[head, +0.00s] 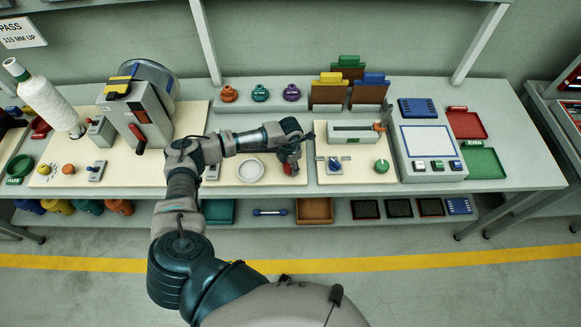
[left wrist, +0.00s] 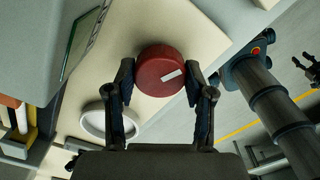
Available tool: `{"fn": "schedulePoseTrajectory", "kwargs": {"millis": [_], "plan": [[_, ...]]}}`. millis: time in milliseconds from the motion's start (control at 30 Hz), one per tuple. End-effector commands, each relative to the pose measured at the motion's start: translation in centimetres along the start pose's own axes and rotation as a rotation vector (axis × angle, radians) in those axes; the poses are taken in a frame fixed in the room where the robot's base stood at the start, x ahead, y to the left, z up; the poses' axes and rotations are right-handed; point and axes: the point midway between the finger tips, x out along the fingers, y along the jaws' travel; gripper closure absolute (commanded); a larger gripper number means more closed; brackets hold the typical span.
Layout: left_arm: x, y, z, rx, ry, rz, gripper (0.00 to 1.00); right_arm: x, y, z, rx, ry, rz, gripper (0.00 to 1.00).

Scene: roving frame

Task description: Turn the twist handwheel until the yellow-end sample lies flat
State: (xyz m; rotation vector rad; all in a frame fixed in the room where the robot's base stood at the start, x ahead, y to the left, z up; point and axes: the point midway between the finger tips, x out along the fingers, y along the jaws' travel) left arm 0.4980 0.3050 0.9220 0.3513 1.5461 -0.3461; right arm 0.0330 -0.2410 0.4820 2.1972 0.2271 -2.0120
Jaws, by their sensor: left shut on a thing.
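A round red handwheel with a white mark (left wrist: 160,74) sits between the fingertips of my left gripper (left wrist: 161,82) in the left wrist view. The fingers are shut on its sides. In the head view my left gripper (head: 292,160) is over the cream board at the middle of the bench, and the red wheel is mostly hidden beneath it. I cannot pick out the yellow-end sample in either view. A dark claw-like shape (left wrist: 308,66) at the right edge of the left wrist view looks like my right gripper; its finger state is unclear.
A white ring dish (head: 250,171) lies left of my left gripper. A board with a blue knob (head: 335,164) and a green knob (head: 382,166) is to the right. A grey machine (head: 137,112) and a white spool (head: 46,103) stand at left.

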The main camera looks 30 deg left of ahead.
Motion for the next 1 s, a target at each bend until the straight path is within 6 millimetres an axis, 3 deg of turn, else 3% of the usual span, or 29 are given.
{"fn": "schedulePoseTrajectory", "kwargs": {"millis": [300, 767, 800, 867, 1000], "plan": [[0.07, 0.01, -0.07, 0.105, 0.001, -0.002, 0.82, 0.91, 0.28, 0.16, 0.0, -0.001, 0.003, 0.6], [-0.1, 0.09, -0.03, 0.118, 0.0, 0.0, 0.82, 0.92, 0.33, 0.16, 0.002, -0.001, 0.004, 0.6], [-0.1, 0.09, -0.03, 0.118, 0.0, 0.001, 0.37, 0.92, 0.33, 0.16, 0.002, -0.001, 0.004, 0.6], [-0.11, 0.09, -0.02, 0.118, -0.001, 0.0, 0.22, 0.92, 0.33, 0.16, 0.002, -0.001, 0.004, 0.6], [-0.11, 0.03, 0.02, 0.118, -0.002, -0.001, 0.22, 0.92, 0.33, 0.16, 0.002, -0.001, 0.004, 0.6]]}}
